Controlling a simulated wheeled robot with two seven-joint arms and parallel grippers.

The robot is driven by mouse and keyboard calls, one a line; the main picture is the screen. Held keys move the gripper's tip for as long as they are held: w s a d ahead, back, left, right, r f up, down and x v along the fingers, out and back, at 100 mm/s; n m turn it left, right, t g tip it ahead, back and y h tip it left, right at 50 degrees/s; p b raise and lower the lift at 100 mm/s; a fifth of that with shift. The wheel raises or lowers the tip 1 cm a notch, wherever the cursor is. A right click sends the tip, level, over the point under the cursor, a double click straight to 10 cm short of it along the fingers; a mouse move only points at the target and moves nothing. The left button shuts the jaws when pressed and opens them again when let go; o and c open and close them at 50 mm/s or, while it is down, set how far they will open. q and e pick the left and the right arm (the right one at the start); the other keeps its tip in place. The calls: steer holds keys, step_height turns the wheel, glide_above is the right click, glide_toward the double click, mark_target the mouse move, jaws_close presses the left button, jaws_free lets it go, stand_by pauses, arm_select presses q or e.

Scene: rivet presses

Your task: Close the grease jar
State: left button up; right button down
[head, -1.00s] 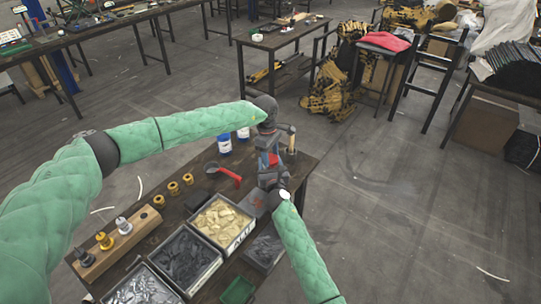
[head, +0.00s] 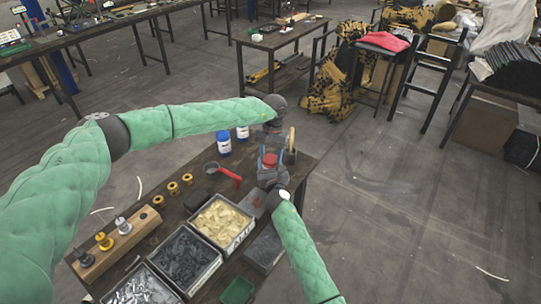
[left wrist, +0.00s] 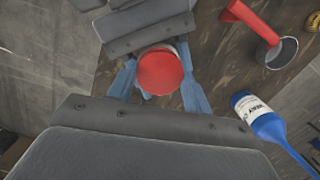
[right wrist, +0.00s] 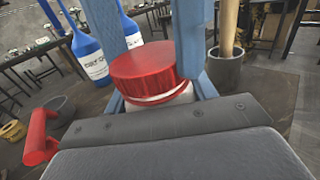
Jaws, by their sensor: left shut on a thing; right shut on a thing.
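The grease jar is white with a wide red lid (right wrist: 148,72). In the right wrist view the lid sits on the white jar body (right wrist: 172,96), with a pale band showing under its rim. The red lid shows from above in the left wrist view (left wrist: 160,72) and small in the head view (head: 269,160). My left gripper (left wrist: 157,88) comes from above, its blue fingers on both sides of the lid, shut on it. My right gripper (right wrist: 160,92) is shut around the jar body from the near side. The jar's lower part is hidden.
Two blue-and-white bottles (head: 224,142) stand left of the jar. A red-handled ladle (head: 230,177) lies closer in. A dark mortar with a wooden pestle (right wrist: 226,62) stands just beyond the jar. Bins of parts (head: 222,222) fill the near table.

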arm_select(q)
steer(key=m, duration=0.4)
steer(key=shift+m, duration=0.4)
steer(key=o, duration=0.9)
steer(key=shift+o, duration=0.2)
steer(key=shift+r, duration=0.1)
steer(key=shift+r, duration=2.15)
steer(key=shift+c, duration=0.3)
